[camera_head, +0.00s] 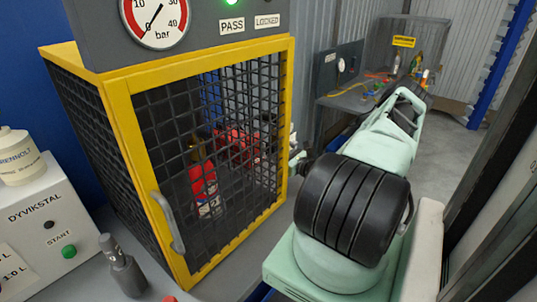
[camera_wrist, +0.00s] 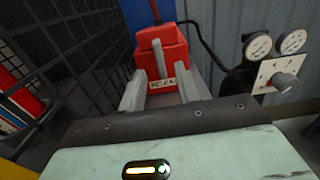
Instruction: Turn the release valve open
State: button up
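In the wrist view my gripper (camera_wrist: 160,76) has its two grey fingers apart. A red box-shaped part (camera_wrist: 165,50) with a small white label stands just beyond and between them; I cannot tell whether the fingers touch it. No part is clearly readable as the release valve. In the head view my arm reaches away along the right of the cage, and its gripper cannot be made out.
A yellow-framed mesh cage (camera_head: 118,95) with a grey door handle (camera_head: 167,222) holds a red extinguisher (camera_head: 204,188). A gauge (camera_head: 154,17) sits above, beside PASS and LOCKED labels. Two small gauges (camera_wrist: 275,45) are right of the red part. A cluttered bench (camera_head: 350,100) stands behind.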

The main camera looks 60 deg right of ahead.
jog(key=s+b, duration=0.1)
jog(key=s, duration=0.3)
jog(key=s+a+b, duration=0.1)
jog(key=s, duration=0.3)
jog(key=s+b, duration=0.1)
jog(key=s, duration=0.3)
jog(key=shift+a, duration=0.2)
jog(key=shift+w, duration=0.1)
